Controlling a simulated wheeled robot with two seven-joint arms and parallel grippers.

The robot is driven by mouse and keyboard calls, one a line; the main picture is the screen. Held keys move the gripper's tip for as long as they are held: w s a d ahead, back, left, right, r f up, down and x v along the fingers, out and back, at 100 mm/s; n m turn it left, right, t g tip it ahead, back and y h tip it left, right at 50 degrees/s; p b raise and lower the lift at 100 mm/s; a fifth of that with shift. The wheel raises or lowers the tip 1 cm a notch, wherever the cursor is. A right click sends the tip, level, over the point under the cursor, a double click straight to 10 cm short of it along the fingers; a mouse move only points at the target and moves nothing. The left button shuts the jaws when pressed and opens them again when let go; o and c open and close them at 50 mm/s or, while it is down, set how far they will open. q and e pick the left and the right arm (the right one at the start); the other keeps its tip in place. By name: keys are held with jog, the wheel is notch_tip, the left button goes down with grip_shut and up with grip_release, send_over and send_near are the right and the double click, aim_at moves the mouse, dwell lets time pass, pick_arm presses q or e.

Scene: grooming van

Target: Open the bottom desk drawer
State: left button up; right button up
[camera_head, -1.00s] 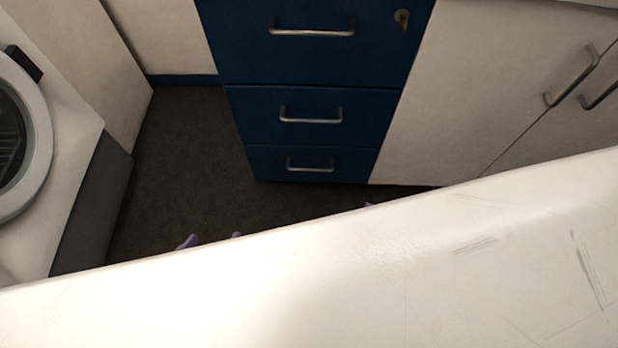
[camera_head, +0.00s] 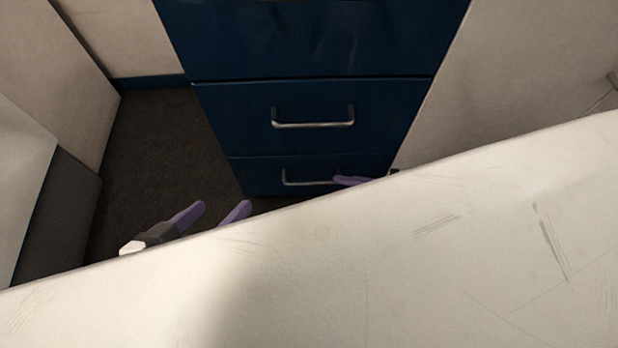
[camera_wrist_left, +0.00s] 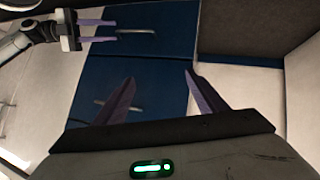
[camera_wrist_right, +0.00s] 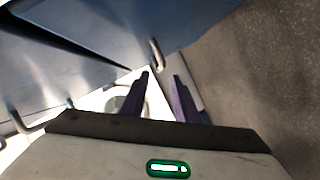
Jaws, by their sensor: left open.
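My right gripper's purple fingertip shows at that handle's right end; the rest is hidden. In the right wrist view my right gripper (camera_wrist_right: 162,74) is open and empty, with the handle (camera_wrist_right: 157,54) just beyond its fingertips. The left wrist view also shows the right gripper's two fingers apart near one end of the handle (camera_wrist_left: 134,31). My left gripper (camera_head: 223,205) is open and empty, left of the handle, over the floor.
Another closed blue drawer (camera_head: 310,105) with a bar handle sits above the bottom one. A pale cabinet front (camera_head: 500,75) adjoins on the right. The dark floor (camera_head: 150,150) is clear left of the drawers, up to a pale wall and a grey-based unit.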

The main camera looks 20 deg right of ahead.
aim_at(317, 184)
pick_arm(q)
jog(key=shift+d+r+t+h+b, duration=0.15)
jog(key=shift+d+r+h+b, duration=0.15)
jog(key=shift+r+b, duration=0.25)
jog(key=shift+d+r+t+h+b, duration=0.15)
jog(key=shift+d+r+h+b, duration=0.1)
jog(key=shift+r+b, duration=0.25)
pick_arm(e)
jog(key=x, duration=0.9)
jog(key=shift+s+a, duration=0.1)
pick_arm(q)
jog(key=shift+f, duration=0.1)
pick_arm(e)
jog(key=shift+c, duration=0.4)
grip_shut()
